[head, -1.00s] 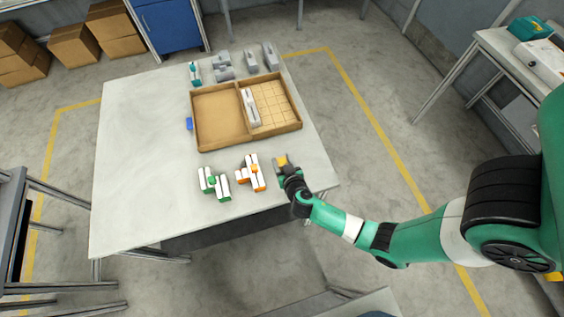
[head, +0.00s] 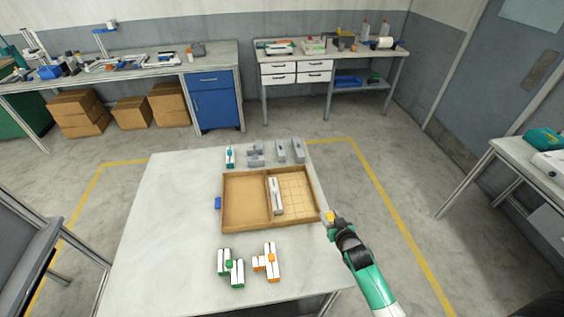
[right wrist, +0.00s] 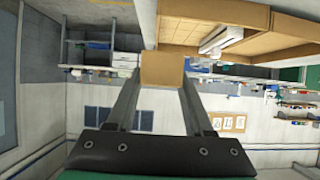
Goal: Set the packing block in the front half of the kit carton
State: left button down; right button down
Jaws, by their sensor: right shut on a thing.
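The kit carton (head: 231,228) is a brown open box on the table, split by a divider into a plain left compartment and a right compartment with a grid. A long pale grey piece (head: 275,196) lies in the right compartment beside the divider; it also shows in the right wrist view (right wrist: 221,39). My right gripper (head: 330,221) is just outside the carton's right side, near its front corner. It is shut on a tan block, likely the packing block (right wrist: 162,70), held between the fingertips. My left gripper is not in view.
Green-white pieces (head: 231,267) and orange-white pieces (head: 267,261) lie in front of the carton. Grey parts (head: 256,153) and a teal-white piece (head: 230,156) stand behind it. A blue item (head: 218,203) touches or adjoins its left side. The table's left part is clear.

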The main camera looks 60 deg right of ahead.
jog(key=shift+w, duration=0.1)
jog(key=w+a+r+n+t+y, duration=0.1)
jog(key=w+a+n+t+y, duration=0.15)
jog(key=w+a, duration=0.4)
jog(key=w+a+r+n+t+y, duration=0.1)
jog(key=w+a+r+n+y, duration=0.2)
jog(key=a, duration=0.7)
jog(key=w+a+r+n+t+y, duration=0.1)
jog(key=w+a+r+n+y, duration=0.1)
jog(key=a, duration=0.6)
jog(key=w+a+r+n+y, duration=0.1)
jog(key=a+r+n, duration=0.1)
jog(key=a, duration=0.6)
jog(key=s+r+p, duration=0.3)
jog(key=r+p, duration=0.5)
jog(key=p, duration=0.1)
jog(key=s+r+p, duration=0.4)
jog(key=r+p, duration=0.4)
jog(key=p, duration=0.2)
jog(key=shift+r+n+y, duration=0.3)
jog(key=shift+n+y, duration=0.05)
jog(key=shift+y, duration=0.1)
jog(key=shift+s+a, duration=0.1)
